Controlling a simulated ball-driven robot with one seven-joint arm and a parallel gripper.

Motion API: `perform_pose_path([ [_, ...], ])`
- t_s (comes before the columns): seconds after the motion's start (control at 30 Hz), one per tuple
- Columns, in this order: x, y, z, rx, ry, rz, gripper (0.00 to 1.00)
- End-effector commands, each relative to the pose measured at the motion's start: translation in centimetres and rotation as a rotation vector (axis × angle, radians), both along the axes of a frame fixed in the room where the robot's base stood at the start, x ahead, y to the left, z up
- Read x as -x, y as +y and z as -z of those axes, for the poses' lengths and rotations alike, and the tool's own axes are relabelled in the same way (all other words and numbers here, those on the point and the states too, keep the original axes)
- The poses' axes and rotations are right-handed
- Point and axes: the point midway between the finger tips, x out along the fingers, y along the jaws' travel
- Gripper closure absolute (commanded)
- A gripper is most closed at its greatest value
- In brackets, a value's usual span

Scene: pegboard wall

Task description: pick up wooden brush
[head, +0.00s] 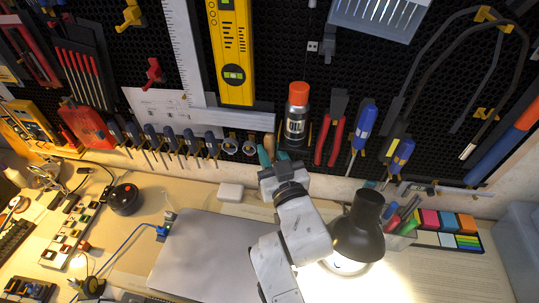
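My gripper (272,156) is at the foot of the pegboard wall, just below the oil can and left of the red-handled pliers. Its fingers are small here and partly hidden by my wrist, and teal parts show beside them. A small brownish piece (269,143) shows just above the gripper. It may be part of the wooden brush, but I cannot tell for sure. I cannot make out bristles or a whole brush. Whether the gripper touches that piece, or holds anything, cannot be told.
An oil can (297,112) with an orange cap and red pliers (330,137) hang close to the gripper. Several screwdrivers (170,140) hang to the left. A black lamp (358,235) stands right of my arm. A grey laptop (205,255) lies left of it.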

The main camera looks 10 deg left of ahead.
Motion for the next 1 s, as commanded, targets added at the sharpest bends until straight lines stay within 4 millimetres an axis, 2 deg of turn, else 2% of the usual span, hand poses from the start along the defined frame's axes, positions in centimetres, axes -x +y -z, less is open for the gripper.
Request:
perform_pose_path([
  [0.07,0.0,0.0,0.0,0.0,0.0,0.0,0.71],
  [0.37,0.0,0.0,0.0,0.0,0.0,0.0,1.0],
  [0.9,0.1,-0.1,-0.6,-0.001,-0.003,0.001,1.0],
  [1.0,1.6,0.2,-0.2,0.002,-0.001,-0.005,1.0],
])
